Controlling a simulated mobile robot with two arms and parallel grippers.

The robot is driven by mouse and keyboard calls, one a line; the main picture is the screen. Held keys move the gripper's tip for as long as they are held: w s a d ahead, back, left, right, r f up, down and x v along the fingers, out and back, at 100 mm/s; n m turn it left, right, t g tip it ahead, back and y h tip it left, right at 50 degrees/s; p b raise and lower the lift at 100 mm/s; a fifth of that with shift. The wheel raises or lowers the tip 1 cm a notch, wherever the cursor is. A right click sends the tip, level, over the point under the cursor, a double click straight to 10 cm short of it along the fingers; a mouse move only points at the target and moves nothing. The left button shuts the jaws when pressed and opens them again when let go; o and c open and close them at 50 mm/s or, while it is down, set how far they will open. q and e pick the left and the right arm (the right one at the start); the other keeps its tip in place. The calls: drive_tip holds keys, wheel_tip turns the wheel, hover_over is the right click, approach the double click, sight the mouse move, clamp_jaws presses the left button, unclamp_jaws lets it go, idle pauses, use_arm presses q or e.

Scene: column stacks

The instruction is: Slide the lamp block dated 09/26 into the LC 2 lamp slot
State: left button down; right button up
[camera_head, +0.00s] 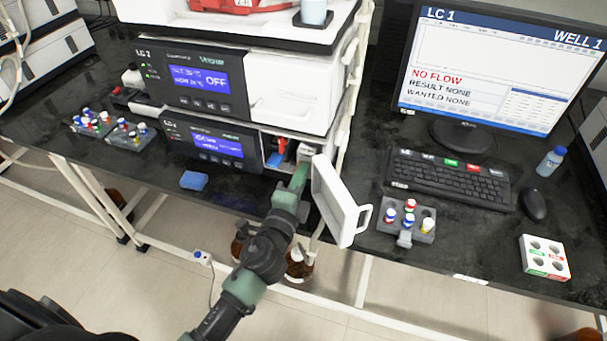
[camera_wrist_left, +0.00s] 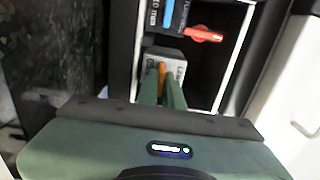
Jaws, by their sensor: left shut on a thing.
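My left gripper (camera_head: 303,172) reaches into the open bay (camera_head: 268,147) of the lower instrument. In the left wrist view its green fingers (camera_wrist_left: 161,90) are shut on an orange part of a pale grey block with dark lettering, the lamp block (camera_wrist_left: 168,60). The block sits inside the bay opening; how deep it is seated, I cannot tell. Its date is not readable here. The upper instrument (camera_head: 185,80) carries an LC 2 label; the lower instrument's (camera_head: 205,140) label is too small to read surely. My right gripper is not in view.
The open white door (camera_head: 341,205) stands just right of my left arm. A red lever (camera_wrist_left: 203,34) and a blue part (camera_wrist_left: 168,13) are in the bay. A blue block (camera_head: 194,181) lies on the bench. Vial racks, keyboard (camera_head: 450,180) and monitor stand around.

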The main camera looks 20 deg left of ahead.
use_arm(q)
drive_tip(key=shift+w+a+f, duration=0.15)
drive_tip(key=shift+w, duration=0.05)
drive_tip(key=c, duration=1.5)
unclamp_jaws()
drive_tip(key=shift+s+f, duration=0.15)
